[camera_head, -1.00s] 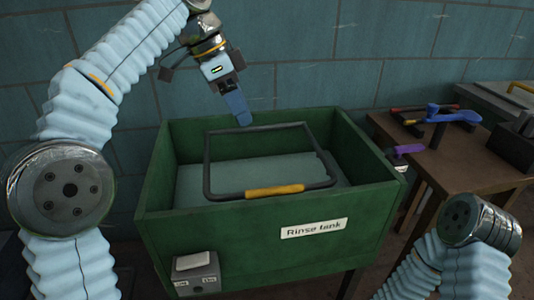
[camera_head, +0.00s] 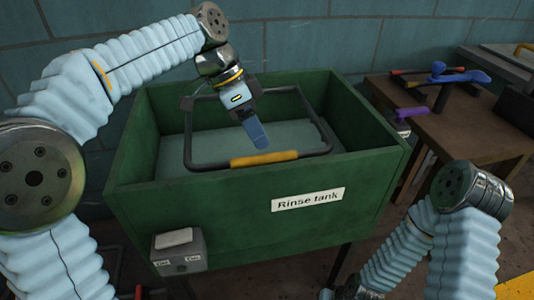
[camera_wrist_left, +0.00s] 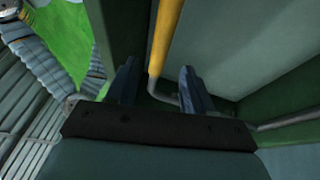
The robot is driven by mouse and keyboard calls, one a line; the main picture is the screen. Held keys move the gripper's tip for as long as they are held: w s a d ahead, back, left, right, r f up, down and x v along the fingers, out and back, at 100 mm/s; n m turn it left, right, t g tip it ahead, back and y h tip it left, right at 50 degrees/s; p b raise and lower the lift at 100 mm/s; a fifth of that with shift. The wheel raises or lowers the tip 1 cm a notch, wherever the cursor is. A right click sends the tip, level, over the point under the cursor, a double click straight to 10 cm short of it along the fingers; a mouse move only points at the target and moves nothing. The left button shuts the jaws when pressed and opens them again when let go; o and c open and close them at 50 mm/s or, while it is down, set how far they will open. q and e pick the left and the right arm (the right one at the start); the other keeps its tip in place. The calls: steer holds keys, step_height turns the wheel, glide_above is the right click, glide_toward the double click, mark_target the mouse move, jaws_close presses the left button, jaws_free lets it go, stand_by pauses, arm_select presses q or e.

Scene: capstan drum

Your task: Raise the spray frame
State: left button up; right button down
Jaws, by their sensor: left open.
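The spray frame (camera_head: 190,135) is a dark tubular loop with a yellow grip (camera_head: 264,159) on its near bar. It sits in the green rinse tank (camera_head: 230,222), its near bar close to the tank's front rim. My left gripper (camera_head: 259,138) is open and empty, pointing down over the loop just behind the yellow grip. In the left wrist view the yellow grip (camera_wrist_left: 164,38) runs into the gap between the two open fingers (camera_wrist_left: 161,86). I cannot tell if they touch it. My right arm shows at the lower right, but its fingers cannot be seen.
A small grey switch box (camera_head: 180,250) is on the tank's front left. A brown table (camera_head: 445,125) to the right holds a blue-handled tool (camera_head: 458,76) and a purple-handled item (camera_head: 411,112). A tiled wall stands behind the tank.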

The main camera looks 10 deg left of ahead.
arm_select(q)
steer(key=x, duration=0.5)
steer(key=shift+d+f+b, duration=0.15)
steer(key=shift+f+b, duration=0.15)
jaws_close()
